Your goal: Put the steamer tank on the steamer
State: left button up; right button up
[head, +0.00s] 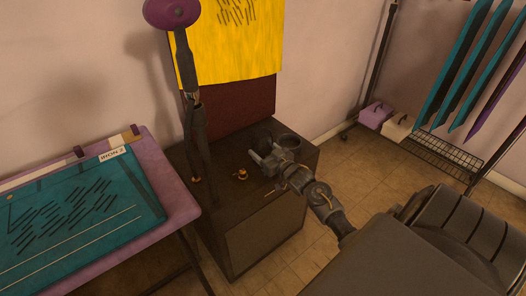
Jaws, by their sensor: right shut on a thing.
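My right gripper (259,161) is over the cabinet's top, right of the pole, and is shut on a dark object that I take to be the steamer tank (262,138). The gripper and the dim light hide most of it, and I cannot tell whether it touches the cabinet. A small copper-coloured fitting (240,174) shows between the pole and the gripper. My left gripper is not in view.
The dark cabinet (258,248) stands against the wall under a yellow sheet (225,55). A teal and purple ironing board (80,210) is close on the left. A rack (455,152) with hanging teal clothes stands at right. Tiled floor is clear between cabinet and rack.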

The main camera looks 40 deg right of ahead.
jog(key=o, duration=1.1)
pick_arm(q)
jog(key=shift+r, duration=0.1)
pick_arm(e)
jog(key=s+p, duration=0.1)
jog(key=s, duration=1.1)
jog(key=a+f+g, duration=0.1)
jog(key=f, duration=0.1)
jog(key=s+a+f+g, duration=0.1)
jog(key=f, duration=0.1)
jog(key=a+f, duration=0.1)
jog(key=f, duration=0.2)
jog(key=shift+s+a+g, duration=0.2)
jog(key=shift+s+g, duration=0.15)
jog(key=shift+g, duration=0.05)
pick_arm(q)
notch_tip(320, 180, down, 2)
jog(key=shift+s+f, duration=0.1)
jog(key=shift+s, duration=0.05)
pick_arm(e)
jog(key=s+a+f+n+g, duration=0.2)
jog(key=s+a+f+g, duration=1)
jog(key=s+a+f, duration=0.6)
notch_tip(320, 180, down, 2)
jog(key=s, duration=0.2)
jog(key=shift+s+a+f+g+y, duration=0.2)
jog(key=shift+s+a+g+y, duration=0.1)
jog(key=shift+s, duration=0.1)
jog(key=shift+d, duration=0.1)
